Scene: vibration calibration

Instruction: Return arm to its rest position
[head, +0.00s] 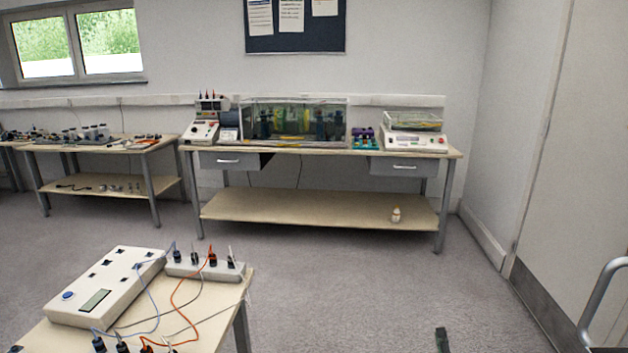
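My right gripper (442,341) shows only as a small dark tip at the bottom edge of the head view, right of centre, over the grey floor. The rest of it is cut off by the frame, so I cannot see whether its fingers are open or shut or hold anything. My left gripper is not in view.
A near bench (205,333) at bottom left bears a white meter box (108,285), a terminal strip (205,268) and loose wires. A far bench (320,208) with instruments stands by the back wall. The floor (370,290) between is clear. A metal handle (592,312) is at right.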

